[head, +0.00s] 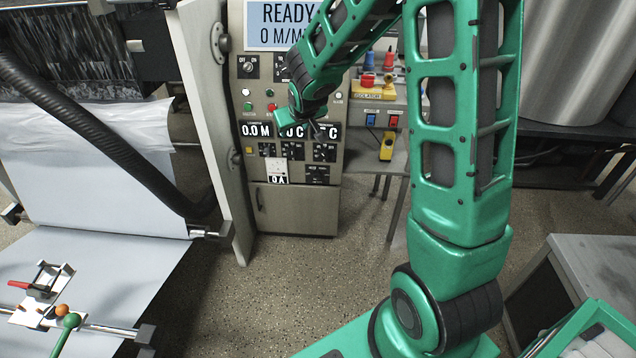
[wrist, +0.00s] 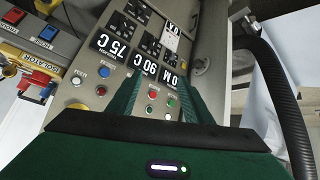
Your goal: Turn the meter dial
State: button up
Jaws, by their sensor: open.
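The grey control panel (head: 300,215) stands at the back centre. It bears black number displays, including one reading 0.0 M (head: 256,130), and black dial plates (head: 325,152) below them. A white meter plate (head: 277,166) sits low on the panel, above a small 0 A display. I cannot tell which dial is the meter dial. My gripper (head: 309,122) is in front of the panel near the displays and hides part of them. In the tilted wrist view, its two green fingers (wrist: 161,92) are apart and empty, pointing at the displays and the white meter plate (wrist: 171,38).
A READY screen (head: 285,24) is above the panel. An open panel door (head: 212,120) and a black hose (head: 100,150) are to the left. A yellow isolator box (head: 368,90) and blue and red switches are to the right. The floor in front is clear.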

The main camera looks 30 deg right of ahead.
jog(key=w+d+f+t+h, duration=0.1)
jog(key=w+d+f+t, duration=0.25)
jog(key=w+f, duration=0.8)
jog(key=m+t+h, duration=0.3)
jog(key=t+h, duration=0.1)
jog(key=h, duration=0.2)
send_near(317, 177)
jog(key=x, duration=0.8)
jog(key=shift+w+f, duration=0.2)
jog(key=shift+f, duration=0.05)
jog(key=shift+d, duration=0.15)
